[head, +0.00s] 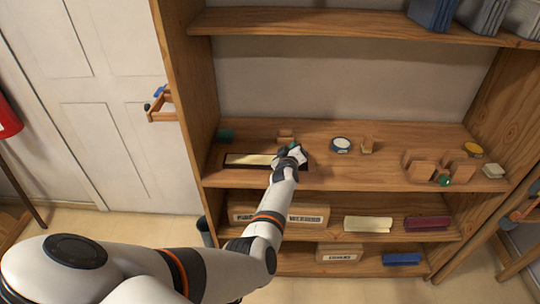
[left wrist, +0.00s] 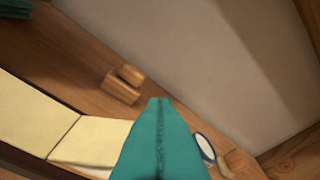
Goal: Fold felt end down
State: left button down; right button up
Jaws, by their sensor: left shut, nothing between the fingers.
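A pale cream strip (head: 250,160) lies in a dark-edged recess on the middle shelf. In the left wrist view the cream strip (left wrist: 25,110) shows a crease or joint, with a shorter end section (left wrist: 92,140) beside my fingers. I cannot tell whether this is the felt or the keys. My left gripper (head: 294,150) is at the strip's right end. Its teal fingers (left wrist: 158,103) are shut together and empty, and they hide part of the strip's end. I cannot tell whether they touch it. My right gripper is not in view.
Behind the strip are small wooden blocks (left wrist: 122,85) and a dark green block (head: 225,135). A round white-topped tin (head: 341,145) stands to the right, then wooden holders (head: 420,170). An upper shelf (head: 350,26) overhangs. The shelf between tin and holders is partly clear.

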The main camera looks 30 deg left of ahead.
pick_arm(q)
jog(key=shift+w+f, duration=0.15)
jog(key=shift+f, duration=0.2)
jog(key=shift+d+f+b, duration=0.1)
jog(key=shift+b, duration=0.2)
jog(key=shift+w+d, duration=0.15)
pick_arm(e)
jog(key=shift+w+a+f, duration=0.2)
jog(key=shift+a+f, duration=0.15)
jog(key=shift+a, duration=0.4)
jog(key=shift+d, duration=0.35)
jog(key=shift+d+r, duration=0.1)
